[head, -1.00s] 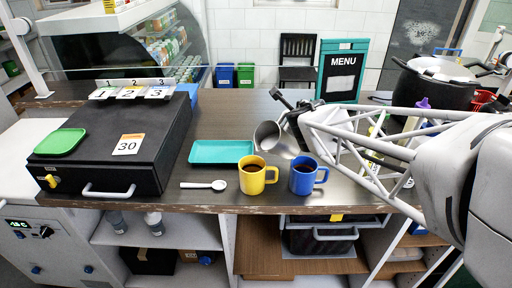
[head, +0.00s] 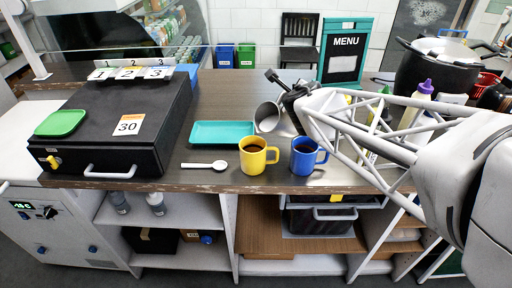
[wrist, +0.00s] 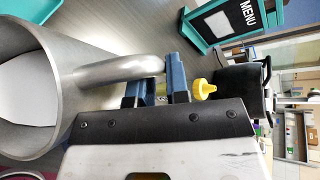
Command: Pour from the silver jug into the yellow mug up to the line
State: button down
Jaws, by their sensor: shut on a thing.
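The silver jug (head: 284,125) is tilted in the head view, its mouth facing left, behind and a little right of the yellow mug (head: 252,158). My gripper (head: 289,100) is shut on the jug's handle; the wrist view shows its blue fingers (wrist: 160,86) around the handle (wrist: 122,68). White contents (wrist: 28,90) show inside the jug (wrist: 62,90) in the wrist view. The yellow mug stands upright on the counter with dark liquid inside. I see no stream between jug and mug. The line in the mug cannot be made out.
A blue mug (head: 303,160) with dark liquid stands just right of the yellow one. A teal tray (head: 222,132) lies behind left, a white spoon (head: 205,166) in front of it. A black box (head: 105,130) fills the left; a large pot (head: 440,70) and bottles stand right.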

jog(key=shift+r, duration=0.1)
jog(key=shift+s+a+r+n+t, duration=0.3)
jog(key=shift+a+r+t, duration=0.1)
jog(key=shift+r, duration=0.2)
jog(key=shift+s+a+r, duration=0.1)
jog(key=shift+a+r, duration=0.05)
jog(key=shift+r, duration=0.1)
dwell(0.5)
dwell(0.4)
jog(key=shift+f, duration=0.1)
jog(key=shift+d+f, duration=0.2)
jog(key=shift+d, duration=0.05)
jog(key=shift+s+a+r+n+t+h, duration=0.3)
jog(key=shift+a+r+n+t, duration=0.15)
jog(key=shift+r, duration=0.2)
jog(key=shift+s+a+r+n+t+h, duration=0.2)
jog(key=shift+s+a+r+n+t, duration=0.15)
jog(key=shift+a+r, duration=0.2)
dwell(4.0)
jog(key=shift+w+d, duration=0.1)
jog(key=shift+d, duration=0.05)
